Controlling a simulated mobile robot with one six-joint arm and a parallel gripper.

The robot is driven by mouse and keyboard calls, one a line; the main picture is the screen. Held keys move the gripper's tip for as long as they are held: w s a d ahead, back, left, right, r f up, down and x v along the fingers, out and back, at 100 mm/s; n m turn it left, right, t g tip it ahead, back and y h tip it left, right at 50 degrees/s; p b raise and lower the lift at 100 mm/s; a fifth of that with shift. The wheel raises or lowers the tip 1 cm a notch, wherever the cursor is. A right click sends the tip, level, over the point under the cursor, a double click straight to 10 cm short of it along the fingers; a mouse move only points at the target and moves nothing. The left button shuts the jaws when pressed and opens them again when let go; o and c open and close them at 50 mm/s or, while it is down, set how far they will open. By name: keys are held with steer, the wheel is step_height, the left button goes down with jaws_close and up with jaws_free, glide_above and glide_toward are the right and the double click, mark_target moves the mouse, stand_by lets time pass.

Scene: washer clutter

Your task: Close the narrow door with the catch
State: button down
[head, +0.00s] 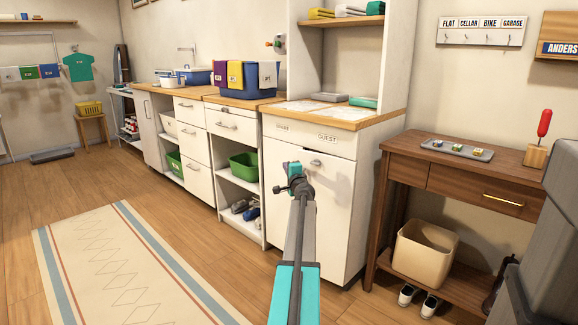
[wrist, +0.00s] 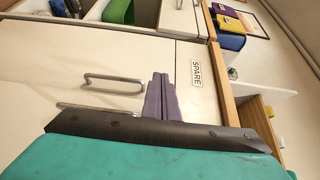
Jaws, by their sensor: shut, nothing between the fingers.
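A white cabinet front (head: 325,205) stands at centre right, with the labels SPARE and GUEST along its top. A small metal fitting (head: 316,162) sits on its front; I cannot tell if it is the catch. My gripper (head: 292,168) is shut and empty in front of this cabinet and hides part of it. In the wrist view its fingers (wrist: 160,78) are together over the white front (wrist: 60,70), beside a metal bar handle (wrist: 113,84). The SPARE label (wrist: 196,74) is to their right. Contact is unclear. I cannot tell whether the door stands slightly open.
Left of the cabinet is an open shelf with a green bin (head: 244,166). A rug (head: 125,265) lies on the open floor at left.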

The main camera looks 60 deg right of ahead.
steer(key=w+a+p, duration=0.1)
steer(key=a, duration=0.5)
steer(key=shift+a, duration=0.35)
steer(key=shift+w, duration=0.1)
